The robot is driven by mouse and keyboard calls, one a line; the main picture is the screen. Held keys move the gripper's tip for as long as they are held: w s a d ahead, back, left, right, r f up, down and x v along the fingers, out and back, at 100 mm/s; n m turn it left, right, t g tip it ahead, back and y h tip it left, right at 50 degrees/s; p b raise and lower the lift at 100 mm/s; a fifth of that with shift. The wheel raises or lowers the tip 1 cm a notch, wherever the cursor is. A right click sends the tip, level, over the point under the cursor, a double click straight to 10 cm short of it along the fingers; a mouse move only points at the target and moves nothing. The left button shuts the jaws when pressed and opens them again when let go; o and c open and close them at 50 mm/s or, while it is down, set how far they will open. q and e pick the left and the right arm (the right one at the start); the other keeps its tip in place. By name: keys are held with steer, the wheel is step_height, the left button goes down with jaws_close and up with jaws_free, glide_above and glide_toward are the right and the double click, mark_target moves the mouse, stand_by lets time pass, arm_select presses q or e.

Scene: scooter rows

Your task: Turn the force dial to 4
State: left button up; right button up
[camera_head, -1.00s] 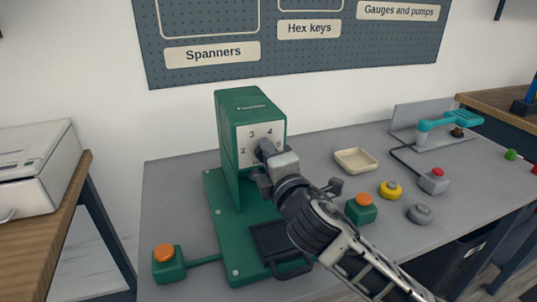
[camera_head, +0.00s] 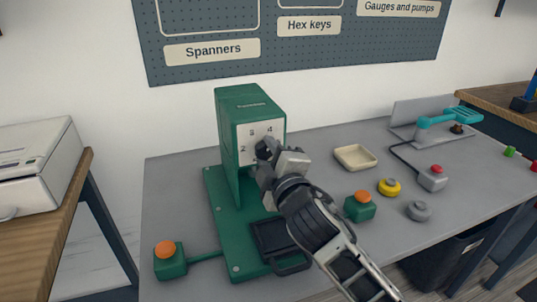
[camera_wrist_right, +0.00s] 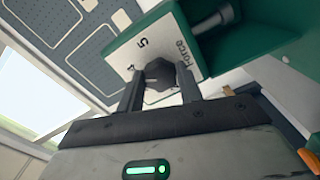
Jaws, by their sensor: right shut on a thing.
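The green press (camera_head: 246,100) stands on the grey bench. Its white dial plate (camera_head: 245,133) shows the numbers 2, 3 and 4 in the head view; the wrist view shows a 5 and the word "Force" on the plate (camera_wrist_right: 185,45). The dark force dial knob (camera_wrist_right: 160,76) sits between the two fingers of my right gripper (camera_wrist_right: 160,88), which is shut on it. In the head view my right gripper (camera_head: 266,160) covers the lower right of the plate. I cannot tell which number the knob points to. My left gripper is not in view.
Orange-topped green buttons (camera_head: 360,205) stand right of the press and at the front left (camera_head: 168,259). A cream tray (camera_head: 354,157), a yellow button (camera_head: 389,187) and a grey knob (camera_head: 419,211) lie to the right. A black tray (camera_head: 281,240) sits on the press base.

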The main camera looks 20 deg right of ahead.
steer(key=o, duration=0.9)
steer(key=shift+c, duration=0.2)
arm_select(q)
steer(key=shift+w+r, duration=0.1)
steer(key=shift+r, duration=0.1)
arm_select(e)
steer(key=shift+o, duration=0.6)
steer(key=shift+s, duration=0.1)
arm_select(q)
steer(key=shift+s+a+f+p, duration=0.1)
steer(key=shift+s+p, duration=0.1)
steer(key=shift+p, duration=0.25)
arm_select(e)
steer(key=s, duration=1.5)
steer(key=shift+s+d, duration=0.3)
steer(key=shift+s, duration=0.1)
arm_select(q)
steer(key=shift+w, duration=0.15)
